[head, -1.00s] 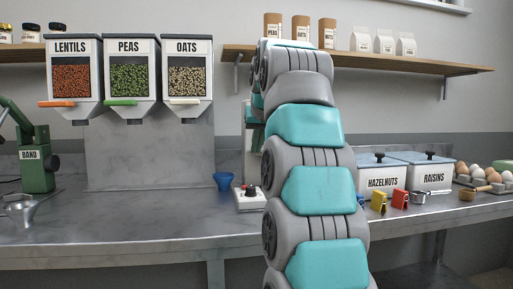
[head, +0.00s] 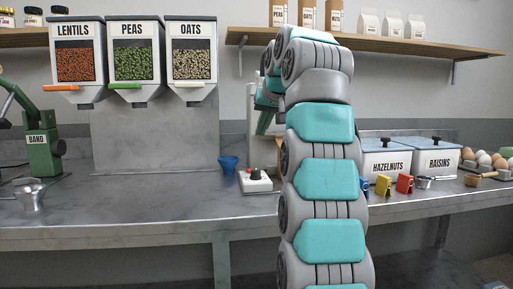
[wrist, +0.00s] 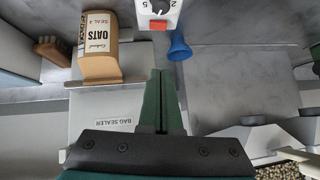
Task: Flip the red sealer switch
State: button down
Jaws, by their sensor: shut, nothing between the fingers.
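The red switch (wrist: 158,24) sits on the end of a white control box (wrist: 156,8) with a black numbered dial, at the top of the wrist view. In the head view the small white box (head: 256,184) stands on the counter just left of my arm. My gripper (wrist: 163,73) has its dark green fingers shut together and empty, pointing toward the box with a gap left between them. A white surface labelled BAG SEALER (wrist: 114,124) lies left of the fingers in the wrist view.
A blue funnel (wrist: 180,46) stands beside the box. A kraft OATS bag (wrist: 97,45) and a brush (wrist: 52,50) show at left. White dispensers (head: 190,62) hang behind. Coloured clips (head: 404,184) and lidded bins (head: 386,160) stand right.

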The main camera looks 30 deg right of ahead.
jog(key=b+x, duration=0.1)
jog(key=x, duration=0.8)
jog(key=shift+w+f+b, duration=0.1)
jog(key=shift+f+b, duration=0.25)
jog(key=shift+f, duration=0.05)
jog(key=shift+a+f+b, duration=0.15)
jog(key=shift+f+b, duration=0.1)
jog(key=shift+f, duration=0.65)
jog(key=shift+a+f+b, duration=0.15)
jog(key=shift+f+b, duration=0.05)
jog(key=shift+f, duration=0.7)
